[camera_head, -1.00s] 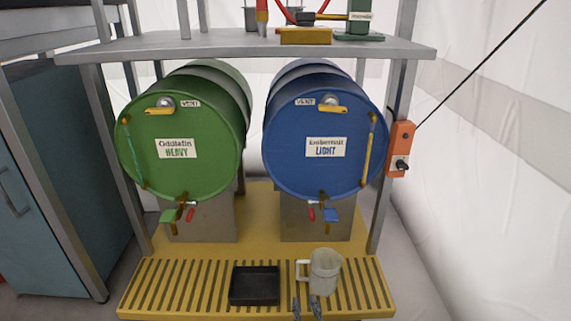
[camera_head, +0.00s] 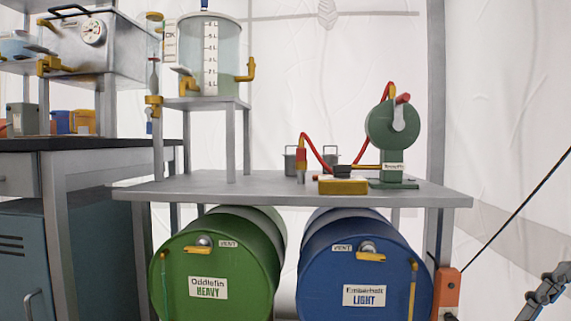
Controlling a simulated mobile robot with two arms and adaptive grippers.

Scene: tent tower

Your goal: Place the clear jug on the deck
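The clear jug is not in view now. The grey deck (camera_head: 280,190) above the two drums shows across the middle, with bare surface at its left front and right front. A dark grey jointed part of my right gripper (camera_head: 545,290) shows at the lower right edge, right of the drums and below deck height. It is cut off by the frame, so I cannot tell whether it is open or holds anything. My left gripper is not in view.
A green pump (camera_head: 392,140) with red hoses, a yellow block (camera_head: 342,186) and grey pots (camera_head: 290,160) occupy the deck's middle and right. A clear graduated tank (camera_head: 225,60) stands on a raised stand. Green (camera_head: 220,265) and blue (camera_head: 365,270) drums lie below.

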